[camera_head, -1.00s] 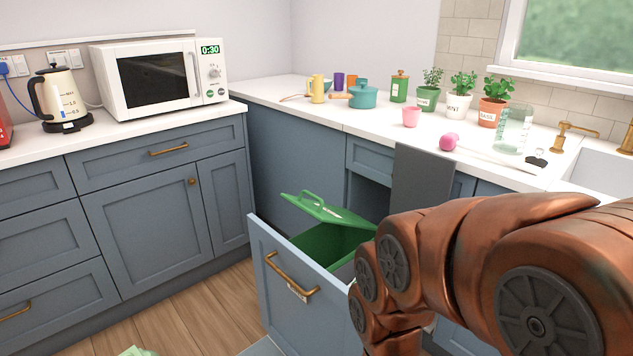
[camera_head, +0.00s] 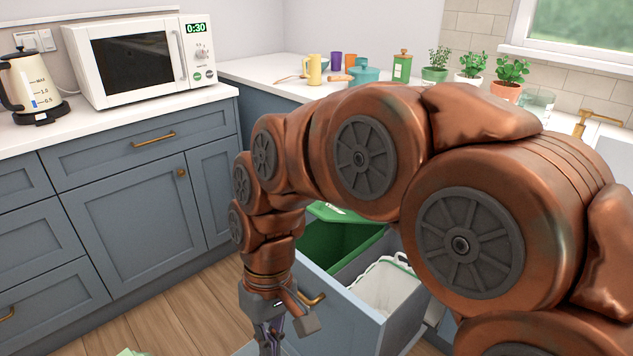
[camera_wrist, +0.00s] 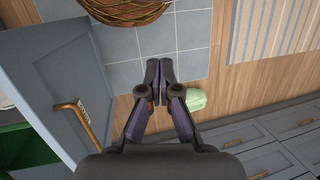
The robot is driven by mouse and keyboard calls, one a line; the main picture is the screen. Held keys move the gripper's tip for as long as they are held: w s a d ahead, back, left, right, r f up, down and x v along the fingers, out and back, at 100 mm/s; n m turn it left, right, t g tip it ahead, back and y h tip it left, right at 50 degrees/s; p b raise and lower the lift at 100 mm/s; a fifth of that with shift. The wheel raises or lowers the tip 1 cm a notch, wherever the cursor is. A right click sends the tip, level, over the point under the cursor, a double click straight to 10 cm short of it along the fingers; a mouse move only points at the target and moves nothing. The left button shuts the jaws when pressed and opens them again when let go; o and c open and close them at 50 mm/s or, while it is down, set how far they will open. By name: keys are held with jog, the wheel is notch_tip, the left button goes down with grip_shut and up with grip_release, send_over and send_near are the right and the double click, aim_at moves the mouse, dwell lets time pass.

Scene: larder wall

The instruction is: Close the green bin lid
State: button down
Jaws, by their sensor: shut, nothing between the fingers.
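The green bin (camera_head: 326,246) sits in a pulled-out drawer, at the back left of it. Its green lid (camera_head: 338,213) stands at the bin's far side, mostly hidden behind my arm, so its exact tilt cannot be told. In the wrist view the green bin (camera_wrist: 14,150) shows at the left edge, behind the drawer front (camera_wrist: 55,75). My gripper (camera_head: 268,340) points down in front of the drawer, left of its handle (camera_head: 312,300). In the wrist view my gripper (camera_wrist: 159,75) is shut and empty, over the floor, apart from the lid.
A bin with a white liner (camera_head: 385,287) stands right of the green bin in the drawer. A wicker basket (camera_wrist: 128,12), a striped mat (camera_wrist: 275,35) and a crumpled green item (camera_wrist: 195,99) are on the floor. Cabinets (camera_head: 135,215) stand at left.

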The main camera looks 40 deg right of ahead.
jog(key=w+a+r+y, duration=0.1)
jog(key=w+r+y, duration=0.3)
jog(key=w, duration=0.5)
jog(key=w+d+r+t+y+p, duration=0.1)
jog(key=w+d+r+t+y, duration=0.1)
jog(key=w+d+r, duration=0.45)
jog(key=w+d+r+t+y+p, duration=0.15)
jog(key=w+d, duration=0.25)
jog(key=w, duration=0.6)
jog(key=w+d+m+t+p, duration=0.1)
jog(key=w+d+t, duration=0.1)
jog(key=d, duration=0.7)
jog(key=w+d+m+t, duration=0.1)
jog(key=w+d+t, duration=0.15)
jog(key=d, duration=0.65)
jog(key=s+d+f+m+t+h, duration=0.1)
jog(key=s+d+f, duration=0.1)
jog(key=d, duration=0.6)
jog(key=s+d+f+t+h, duration=0.1)
jog(key=s+d+t, duration=0.1)
jog(key=d, duration=0.5)
jog(key=shift+s+a+f+x, duration=0.25)
jog(key=shift+s+x, duration=0.15)
jog(key=shift+x, duration=1.7)
jog(key=shift+s+a+f+x, duration=0.15)
jog(key=shift+s+f+x, duration=0.2)
jog(key=shift+x, duration=1.7)
jog(key=shift+s+a+f+x, duration=0.1)
jog(key=shift+s+a+x, duration=0.25)
jog(key=shift+x, duration=1.75)
